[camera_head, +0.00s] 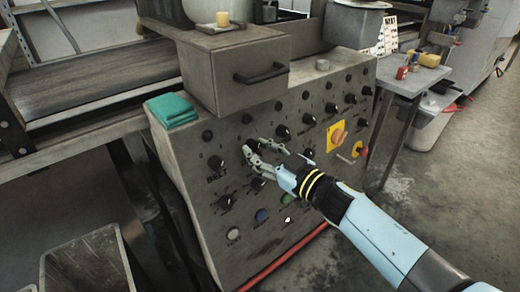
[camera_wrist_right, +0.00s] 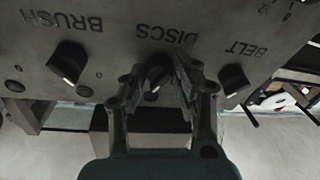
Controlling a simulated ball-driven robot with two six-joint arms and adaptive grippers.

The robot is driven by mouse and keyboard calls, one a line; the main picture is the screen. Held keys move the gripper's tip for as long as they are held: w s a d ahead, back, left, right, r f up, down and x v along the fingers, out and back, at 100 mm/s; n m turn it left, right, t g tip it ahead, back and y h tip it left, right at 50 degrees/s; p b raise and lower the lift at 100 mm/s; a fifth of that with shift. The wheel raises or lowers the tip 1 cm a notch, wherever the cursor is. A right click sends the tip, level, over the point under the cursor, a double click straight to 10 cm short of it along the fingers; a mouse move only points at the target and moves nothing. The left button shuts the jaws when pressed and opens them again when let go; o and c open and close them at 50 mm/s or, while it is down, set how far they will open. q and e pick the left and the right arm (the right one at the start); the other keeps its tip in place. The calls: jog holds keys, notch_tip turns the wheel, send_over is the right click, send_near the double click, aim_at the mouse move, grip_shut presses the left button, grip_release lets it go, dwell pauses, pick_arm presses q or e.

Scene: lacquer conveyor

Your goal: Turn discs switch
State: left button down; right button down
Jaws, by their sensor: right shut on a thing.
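The discs switch (camera_wrist_right: 154,88) is a black knob under the upside-down label DISCS in the right wrist view. My right gripper (camera_head: 254,149) is at the front of the grey control panel (camera_head: 213,212) in the head view. It is shut on the discs switch, with one finger on each side of the knob; it also shows in the right wrist view (camera_wrist_right: 155,84). The fingers hide part of the knob, so its exact angle is hard to tell. My left gripper is in neither view.
In the wrist view, the brush knob (camera_wrist_right: 68,63) is left and the belt knob (camera_wrist_right: 233,79) right of the fingers. In the head view, a yellow switch plate (camera_head: 337,135), a red knob (camera_head: 361,152), a drawer handle (camera_head: 262,73) and a green cloth (camera_head: 172,110) are nearby.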

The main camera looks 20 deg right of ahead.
jog(key=n+p, duration=0.1)
jog(key=n, duration=0.2)
jog(key=n+g+p, duration=0.1)
jog(key=n, duration=0.1)
jog(key=shift+d+r+n+y+p, duration=0.2)
jog(key=shift+n+y+p, duration=0.1)
jog(key=shift+n+p, duration=0.1)
jog(key=n+g+p, duration=0.1)
jog(key=n, duration=0.3)
jog(key=shift+p, duration=0.3)
jog(key=shift+n+p, duration=0.35)
jog(key=shift+n, duration=0.55)
jog(key=c, duration=1)
grip_release()
jog(key=shift+s+d, duration=0.1)
jog(key=v, duration=1.1)
jog(key=shift+s+d+r, duration=0.15)
jog(key=shift+s+r, duration=0.05)
jog(key=shift+r, duration=0.1)
